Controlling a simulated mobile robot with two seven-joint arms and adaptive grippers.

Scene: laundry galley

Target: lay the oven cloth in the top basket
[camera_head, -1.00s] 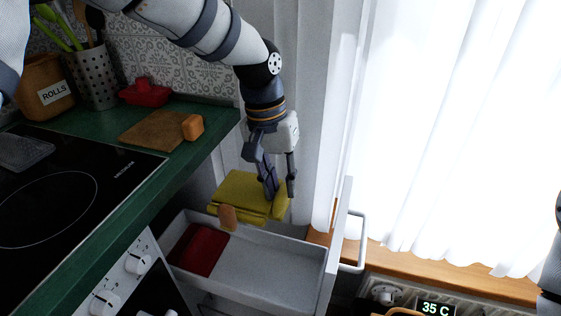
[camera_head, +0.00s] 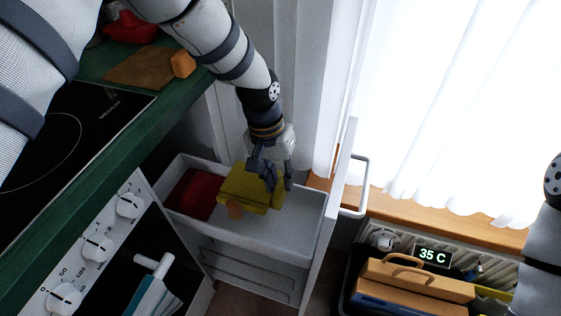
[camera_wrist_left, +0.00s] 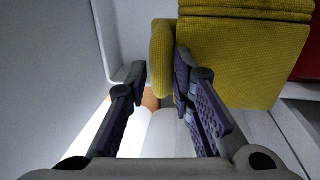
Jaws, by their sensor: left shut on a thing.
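The yellow folded oven cloth (camera_head: 248,186) hangs from my left gripper (camera_head: 275,180), with a small brown patch at its front edge. In the left wrist view, the fold of the cloth (camera_wrist_left: 162,58) lies between the fingers of my left gripper (camera_wrist_left: 160,85). The top basket (camera_head: 285,238) is a pulled-out white drawer. The cloth is over its middle, low and seemingly within the walls; whether it touches the floor is hidden. My right gripper is out of view; only part of my right arm shows at the right edge.
A red folded cloth (camera_head: 193,194) lies at the basket's left end. The basket's right part is clear. The tall front panel with a handle (camera_head: 353,187) bounds it on the right. The green counter (camera_head: 130,120) and oven knobs (camera_head: 97,247) are on the left. A wooden toolbox (camera_head: 420,282) stands lower right.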

